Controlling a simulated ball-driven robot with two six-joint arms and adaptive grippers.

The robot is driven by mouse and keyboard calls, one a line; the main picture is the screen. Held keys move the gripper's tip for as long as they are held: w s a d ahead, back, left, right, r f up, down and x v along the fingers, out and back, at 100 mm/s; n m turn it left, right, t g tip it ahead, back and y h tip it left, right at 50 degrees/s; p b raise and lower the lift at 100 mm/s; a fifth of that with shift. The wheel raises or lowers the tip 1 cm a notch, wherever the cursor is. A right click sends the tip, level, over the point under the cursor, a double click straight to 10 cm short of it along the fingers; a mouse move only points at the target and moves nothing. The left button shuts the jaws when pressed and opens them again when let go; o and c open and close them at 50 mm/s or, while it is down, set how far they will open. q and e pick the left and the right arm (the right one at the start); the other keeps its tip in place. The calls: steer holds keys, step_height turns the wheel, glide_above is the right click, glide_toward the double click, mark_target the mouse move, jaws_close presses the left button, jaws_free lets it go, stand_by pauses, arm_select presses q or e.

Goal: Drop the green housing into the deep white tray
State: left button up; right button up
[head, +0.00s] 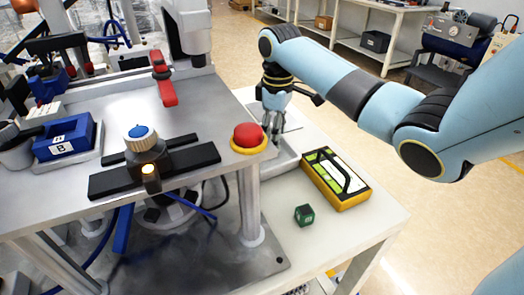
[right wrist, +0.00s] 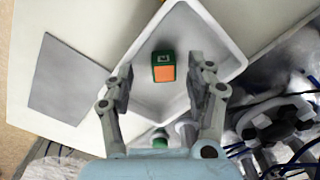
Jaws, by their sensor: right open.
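My right gripper (head: 274,137) is above the deep white tray (head: 289,158), which the steel bench and red button partly hide in the head view. In the right wrist view the gripper (right wrist: 168,88) is open, with its fingers well apart. A green block with an orange face (right wrist: 164,67) appears over the tray floor (right wrist: 205,45) between the fingers, touching neither; it looks like the green housing. A second dark green block with a white mark (head: 304,215) sits on the white table, outside the tray. My left gripper is not in view.
A yellow-and-black case (head: 336,180) lies on the table right of the tray. The red button (head: 248,137) stands at the bench corner, close to my right gripper. A grey flat sheet (right wrist: 67,80) lies beside the tray. The table's front is mostly clear.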

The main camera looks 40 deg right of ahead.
steer(key=shift+r, duration=0.1)
step_height(320, 180, up, 7)
steer(key=shift+r, duration=0.15)
stand_by(0.3)
stand_by(0.4)
